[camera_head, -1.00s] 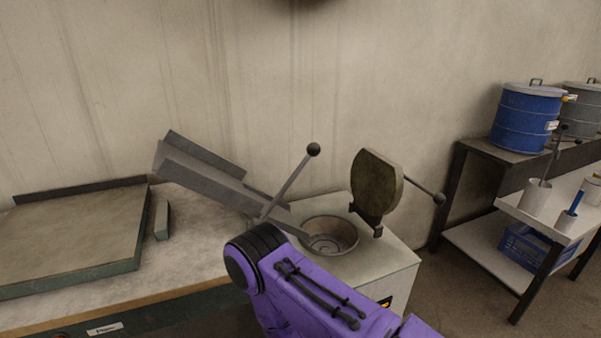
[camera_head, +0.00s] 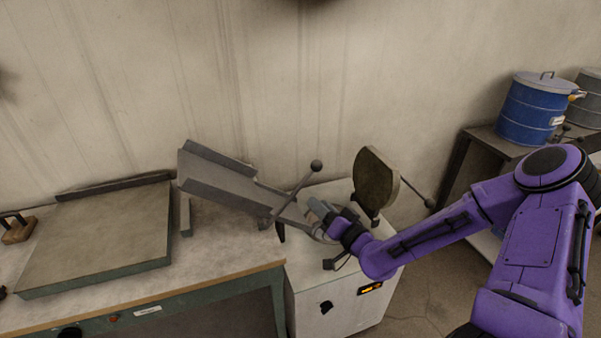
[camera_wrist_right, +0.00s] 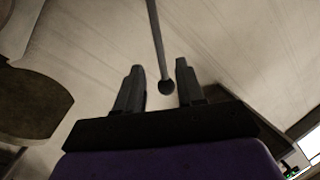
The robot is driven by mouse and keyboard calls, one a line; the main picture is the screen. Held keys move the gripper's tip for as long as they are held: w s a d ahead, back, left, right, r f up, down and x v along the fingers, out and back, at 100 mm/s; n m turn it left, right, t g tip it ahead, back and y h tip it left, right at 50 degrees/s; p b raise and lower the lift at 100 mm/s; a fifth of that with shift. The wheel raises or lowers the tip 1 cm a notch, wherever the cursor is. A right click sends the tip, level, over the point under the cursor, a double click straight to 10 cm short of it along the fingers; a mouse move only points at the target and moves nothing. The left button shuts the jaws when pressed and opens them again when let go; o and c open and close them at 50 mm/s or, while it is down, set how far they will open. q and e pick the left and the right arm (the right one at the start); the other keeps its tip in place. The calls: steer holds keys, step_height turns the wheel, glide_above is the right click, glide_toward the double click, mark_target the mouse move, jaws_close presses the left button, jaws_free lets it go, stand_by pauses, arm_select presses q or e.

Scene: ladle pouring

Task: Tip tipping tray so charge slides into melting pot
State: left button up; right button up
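The grey tipping tray (camera_head: 222,182) is tilted, its chute running down to the right toward the melting pot (camera_head: 322,237). My right arm and gripper mostly hide the pot. No charge can be made out in the tray. A lever with a black ball knob (camera_head: 316,165) rises beside the tray. My right gripper (camera_head: 317,207) is close to this lever, over the pot area. In the right wrist view, its fingers (camera_wrist_right: 158,68) are open, and a rod with a black knob (camera_wrist_right: 166,87) shows between them, apparently untouched. My left gripper is out of view.
The pot's round lid (camera_head: 376,182) stands open, with its own handle to the right. The white furnace body (camera_head: 335,300) stands right of the workbench. A flat plate (camera_head: 100,235) lies on the bench at left.

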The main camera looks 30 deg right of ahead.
mark_target(299, 188)
steer(key=w+b, duration=0.1)
steer(key=w, duration=0.9)
steer(key=shift+w+a+f, duration=0.1)
steer(key=shift+w+f, duration=0.05)
steer(key=shift+w, duration=0.05)
jaws_close()
